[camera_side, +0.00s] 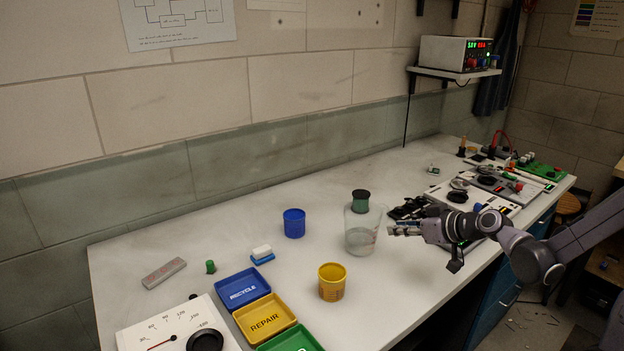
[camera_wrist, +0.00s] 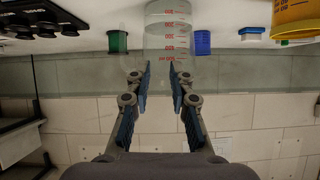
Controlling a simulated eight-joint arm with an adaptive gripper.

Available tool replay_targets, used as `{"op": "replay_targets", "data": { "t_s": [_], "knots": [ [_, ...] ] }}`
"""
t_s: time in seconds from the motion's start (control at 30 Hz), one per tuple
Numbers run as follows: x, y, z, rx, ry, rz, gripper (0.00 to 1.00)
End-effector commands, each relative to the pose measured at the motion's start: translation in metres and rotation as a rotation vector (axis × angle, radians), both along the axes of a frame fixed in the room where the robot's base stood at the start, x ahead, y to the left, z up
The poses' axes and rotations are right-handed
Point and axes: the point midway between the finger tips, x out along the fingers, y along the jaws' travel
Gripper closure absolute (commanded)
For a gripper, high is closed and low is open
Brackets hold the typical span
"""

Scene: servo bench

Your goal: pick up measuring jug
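The measuring jug (camera_side: 361,238) is clear, with red graduation marks, and stands upright on the bench. In the wrist view the jug (camera_wrist: 167,30) shows upside down, just beyond my fingertips. My gripper (camera_side: 391,230) is close to the right of the jug in the side view, low over the bench. In the wrist view my gripper (camera_wrist: 159,85) is open, with an empty gap between its two fingers. The jug's far side is seen only through its clear wall.
A dark green container (camera_side: 360,205) stands right behind the jug. A blue cup (camera_side: 294,223) and a yellow cup (camera_side: 332,282) stand to its left. Blue, yellow and green trays (camera_side: 242,289) lie front left. Black parts (camera_side: 408,208) lie near my gripper.

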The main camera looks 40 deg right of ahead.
Motion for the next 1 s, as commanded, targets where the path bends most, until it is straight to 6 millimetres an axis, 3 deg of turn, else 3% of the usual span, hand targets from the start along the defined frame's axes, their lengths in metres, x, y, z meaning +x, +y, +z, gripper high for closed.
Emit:
{"op": "replay_targets", "data": {
  "t_s": [0.1,0.3,0.47,0.8,1.0],
  "knots": [
    [0.005,-0.026,-0.007,-0.019,-0.060,-0.038,0.79],
    [0.006,-0.050,-0.012,-0.043,-0.120,-0.076,0.79],
    [0.011,-0.054,-0.015,-0.049,-0.129,-0.082,0.79],
    [0.050,-0.057,-0.031,-0.047,-0.128,-0.082,0.79],
    [0.060,-0.058,-0.034,-0.049,-0.128,-0.081,0.79]
  ]
}}
